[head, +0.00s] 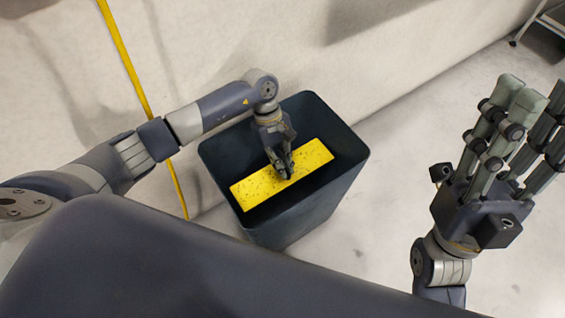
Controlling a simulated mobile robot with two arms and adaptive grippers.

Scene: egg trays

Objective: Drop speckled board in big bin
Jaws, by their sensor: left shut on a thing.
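The speckled board (318,155) is a flat yellow rectangle with dark specks, in the middle of the head view. The big bin (345,190) is dark, open-topped and stands on the floor. My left gripper (284,172) points down over the bin's opening and is shut on the board near its middle. The board shows within the outline of the bin's mouth; its exact height against the rim is hard to tell. My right gripper (520,90) is at the right, pointing up, away from the bin and with nothing seen in it; its fingers overlap in the picture.
A pale wall (240,40) runs behind the bin, with a yellow stripe (128,62) on its left part. A cart or rack leg (518,38) stands at the top right. The pale floor (390,190) right of the bin is clear.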

